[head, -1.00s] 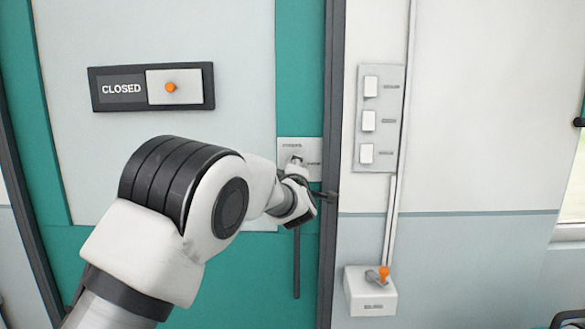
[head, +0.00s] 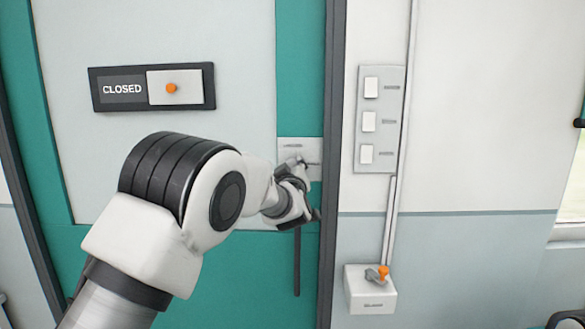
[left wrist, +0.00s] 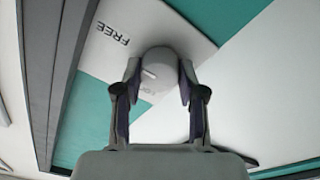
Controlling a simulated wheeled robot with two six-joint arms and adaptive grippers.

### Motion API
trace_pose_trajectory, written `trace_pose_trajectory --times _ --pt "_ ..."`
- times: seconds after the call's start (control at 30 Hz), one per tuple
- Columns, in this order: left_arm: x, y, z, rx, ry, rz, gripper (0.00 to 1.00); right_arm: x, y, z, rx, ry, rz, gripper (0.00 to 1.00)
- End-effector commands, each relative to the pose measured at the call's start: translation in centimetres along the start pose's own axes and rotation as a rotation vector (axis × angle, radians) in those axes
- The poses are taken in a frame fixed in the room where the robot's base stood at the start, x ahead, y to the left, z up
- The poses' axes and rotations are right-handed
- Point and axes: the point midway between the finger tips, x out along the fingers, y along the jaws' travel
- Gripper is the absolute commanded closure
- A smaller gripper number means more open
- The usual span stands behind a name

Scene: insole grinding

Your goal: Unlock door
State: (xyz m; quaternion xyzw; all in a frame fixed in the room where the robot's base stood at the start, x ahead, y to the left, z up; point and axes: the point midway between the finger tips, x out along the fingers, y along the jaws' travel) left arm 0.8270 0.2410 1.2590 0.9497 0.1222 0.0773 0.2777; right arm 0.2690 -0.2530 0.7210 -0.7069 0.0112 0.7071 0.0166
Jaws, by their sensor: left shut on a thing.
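A teal and white door (head: 215,40) carries a pale lock plate (head: 290,145) near its right edge. A round grey turn knob (left wrist: 158,58) sits on this plate; in the left wrist view the plate (left wrist: 110,62) bears the word "FREE". My left gripper (left wrist: 160,78) is shut on the knob, one finger on each side of it. In the head view my left gripper (head: 299,186) is at the plate and hides much of the knob. My right gripper is in neither current view.
A sign panel (head: 123,89) reading "CLOSED", with an orange button (head: 171,88), is at upper left. A dark handle bar (head: 297,265) hangs below the gripper. Right of the dark frame (head: 333,110) are a switch panel (head: 386,78) and a box (head: 371,297) with an orange-tipped lever.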

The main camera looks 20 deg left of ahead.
Motion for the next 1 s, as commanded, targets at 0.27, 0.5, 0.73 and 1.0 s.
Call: trace_pose_trajectory --times 0.27,0.5,0.73,1.0 --pt "0.0 0.0 0.0 0.007 -0.001 0.0 0.95 0.0 0.0 0.0 0.0 0.0 0.0 0.6" --pt "0.0 0.0 0.0 0.006 0.0 0.0 0.35 0.0 0.0 0.0 0.0 0.0 0.0 0.6" --pt "0.0 0.0 0.0 0.005 0.0 0.001 0.35 0.0 0.0 0.0 0.0 0.0 0.0 0.6" --pt "-3.7 0.1 0.0 0.009 -0.002 0.002 0.35 0.0 0.0 0.0 0.0 0.0 0.0 0.6"
